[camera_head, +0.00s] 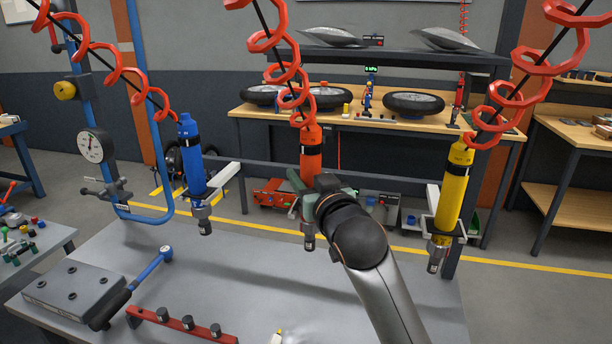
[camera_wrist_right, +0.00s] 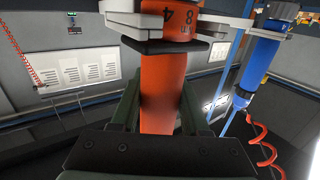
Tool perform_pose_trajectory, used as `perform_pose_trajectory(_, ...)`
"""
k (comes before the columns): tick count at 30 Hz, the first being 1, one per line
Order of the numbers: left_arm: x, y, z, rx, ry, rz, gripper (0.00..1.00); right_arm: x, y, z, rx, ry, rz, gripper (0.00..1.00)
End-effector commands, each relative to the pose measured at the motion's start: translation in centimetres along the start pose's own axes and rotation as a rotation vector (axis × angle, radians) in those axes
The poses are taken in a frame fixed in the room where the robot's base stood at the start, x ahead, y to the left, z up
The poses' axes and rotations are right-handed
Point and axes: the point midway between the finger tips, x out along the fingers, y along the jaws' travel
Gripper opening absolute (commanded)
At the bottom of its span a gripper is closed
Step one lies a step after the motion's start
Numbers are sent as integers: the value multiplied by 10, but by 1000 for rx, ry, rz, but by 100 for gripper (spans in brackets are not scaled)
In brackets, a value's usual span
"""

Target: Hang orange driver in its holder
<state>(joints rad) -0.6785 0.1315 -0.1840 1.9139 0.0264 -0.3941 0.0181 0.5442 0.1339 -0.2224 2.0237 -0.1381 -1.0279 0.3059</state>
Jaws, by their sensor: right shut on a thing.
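The orange driver (camera_head: 311,148) hangs upright, nose down, below a red coiled hose between the blue and yellow drivers. My right gripper (camera_head: 307,191) is shut on its lower body. In the right wrist view the orange body (camera_wrist_right: 159,95) runs between my fingers (camera_wrist_right: 158,118). A pale holder bracket with a dark edge (camera_wrist_right: 118,10) lies close around or beside the driver's numbered part; I cannot tell whether the driver rests in it. In the head view that holder is hidden by the driver and my gripper. My left gripper is not in view.
The blue driver (camera_head: 191,150) and yellow driver (camera_head: 455,185) hang in holders on either side. Red coiled hoses (camera_head: 270,40) hang overhead.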

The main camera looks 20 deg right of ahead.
Motion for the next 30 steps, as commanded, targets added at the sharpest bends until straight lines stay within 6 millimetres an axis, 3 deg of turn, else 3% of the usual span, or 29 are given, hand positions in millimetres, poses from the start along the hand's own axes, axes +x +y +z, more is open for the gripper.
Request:
perform_pose_trajectory(21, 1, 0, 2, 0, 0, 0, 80, 0, 0, 4, 0, 6, 0, 0)
perform_pose_trajectory(22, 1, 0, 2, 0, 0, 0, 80, 0, 0, 4, 0, 6, 0, 48)
perform_pose_trajectory(30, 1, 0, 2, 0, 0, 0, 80, 0, 0, 5, 0, 3, 0, 79)
